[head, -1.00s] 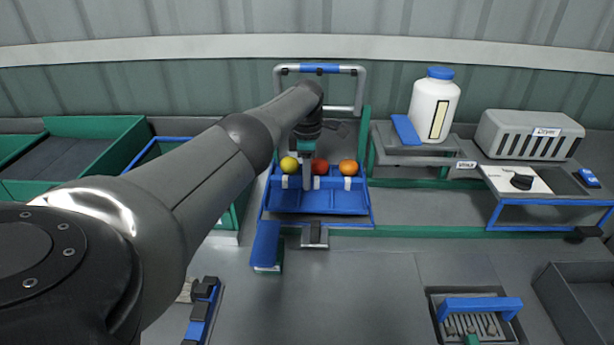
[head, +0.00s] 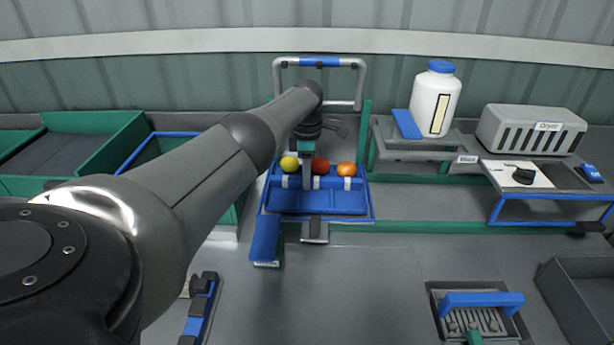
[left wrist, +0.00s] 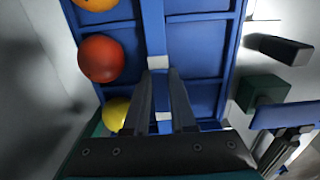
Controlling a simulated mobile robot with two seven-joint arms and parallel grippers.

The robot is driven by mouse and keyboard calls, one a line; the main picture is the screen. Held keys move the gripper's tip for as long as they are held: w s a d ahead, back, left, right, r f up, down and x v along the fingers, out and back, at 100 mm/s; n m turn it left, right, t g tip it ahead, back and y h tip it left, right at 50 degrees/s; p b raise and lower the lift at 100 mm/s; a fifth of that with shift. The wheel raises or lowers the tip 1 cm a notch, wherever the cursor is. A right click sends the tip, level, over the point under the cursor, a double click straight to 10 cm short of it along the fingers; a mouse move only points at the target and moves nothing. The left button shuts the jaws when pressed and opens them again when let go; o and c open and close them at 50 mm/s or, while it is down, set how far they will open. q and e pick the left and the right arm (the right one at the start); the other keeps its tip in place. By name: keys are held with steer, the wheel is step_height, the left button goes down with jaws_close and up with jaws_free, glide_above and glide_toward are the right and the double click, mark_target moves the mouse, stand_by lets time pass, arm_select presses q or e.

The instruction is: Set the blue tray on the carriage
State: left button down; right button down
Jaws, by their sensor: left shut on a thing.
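The blue tray (head: 335,203) is in the middle of the head view, with a yellow, a red and an orange tomato along its back row. It also shows in the left wrist view (left wrist: 195,60). My left gripper (left wrist: 163,118) is shut on the blue bar across the tray's middle; it shows in the head view too (head: 307,178). A blue-edged frame (head: 372,210) lies directly around or under the tray and may be the carriage. I cannot tell whether the tray touches it. My right gripper is out of view.
A metal handle (head: 320,63) rises behind the tray. A blue bar (head: 266,236) and a grey block (head: 314,230) stand in front. A white bottle (head: 435,100) and grey dryer (head: 530,132) are at right. Green bins (head: 100,150) are at left.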

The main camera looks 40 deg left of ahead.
arm_select(q)
steer(key=shift+f+b, duration=0.45)
steer(key=shift+f, duration=0.1)
steer(key=c, duration=0.7)
jaws_free()
steer(key=shift+c, duration=1.4)
step_height(320, 180, up, 7)
steer(key=p, duration=0.7)
steer(key=shift+r+p, duration=0.1)
steer(key=shift+p, duration=0.3)
